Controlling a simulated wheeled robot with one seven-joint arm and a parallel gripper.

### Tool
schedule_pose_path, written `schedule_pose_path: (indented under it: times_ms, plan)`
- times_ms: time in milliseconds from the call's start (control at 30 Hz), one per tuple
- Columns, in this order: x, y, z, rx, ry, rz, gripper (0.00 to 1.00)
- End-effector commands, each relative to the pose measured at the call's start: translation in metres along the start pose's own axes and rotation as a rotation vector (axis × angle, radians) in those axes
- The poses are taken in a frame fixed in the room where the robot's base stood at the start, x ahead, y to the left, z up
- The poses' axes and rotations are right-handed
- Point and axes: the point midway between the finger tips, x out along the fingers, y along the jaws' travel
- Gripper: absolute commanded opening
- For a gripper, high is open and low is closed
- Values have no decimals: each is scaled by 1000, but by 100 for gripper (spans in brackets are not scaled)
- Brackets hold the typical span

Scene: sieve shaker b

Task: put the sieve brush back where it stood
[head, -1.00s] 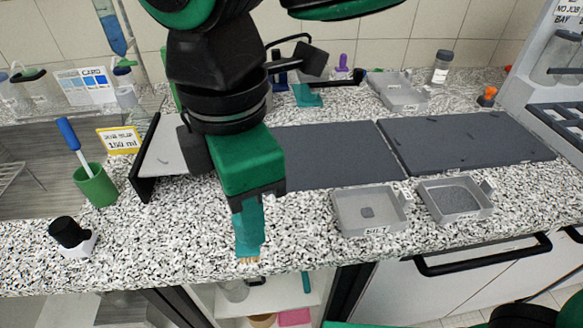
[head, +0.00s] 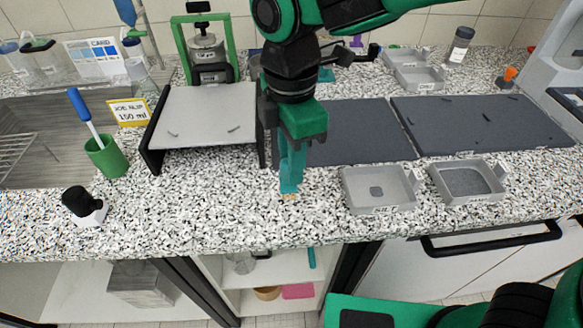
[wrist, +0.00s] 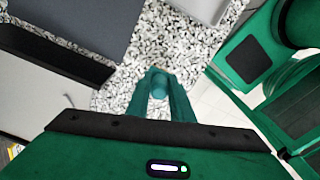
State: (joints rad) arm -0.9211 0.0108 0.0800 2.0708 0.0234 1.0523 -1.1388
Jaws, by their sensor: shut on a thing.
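My gripper (head: 291,158) points down over the speckled counter, between the pale plate and the front grey trays. It is shut on the sieve brush (head: 289,196), whose tan bristles show below the teal fingers. In the wrist view, the brush's round teal end (wrist: 158,83) shows between the fingertips of my gripper (wrist: 158,95). The brush hangs roughly upright, with the bristles close to the counter; I cannot tell whether they touch it. Most of its handle is hidden by the gripper. I cannot pick out its standing place.
A green cup (head: 106,158) with a blue-handled tool and a small black-topped item (head: 80,203) stand left. The pale plate (head: 205,118) has dark upright sides. Dark mats (head: 480,122) and grey trays (head: 380,190) lie right. Speckled counter (head: 220,215) is free in front.

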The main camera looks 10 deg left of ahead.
Motion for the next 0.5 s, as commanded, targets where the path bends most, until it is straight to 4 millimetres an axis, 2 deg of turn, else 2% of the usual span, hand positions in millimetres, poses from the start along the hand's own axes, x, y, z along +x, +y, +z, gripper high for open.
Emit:
schedule_pose_path:
  times_ms: [100, 200, 500]
  plan:
    - [18, -1, 0, 0, -2, -4, 0]
    - [26, 0, 0, 0, -1, -2, 0]
    - [28, 0, 0, 1, 0, -1, 0]
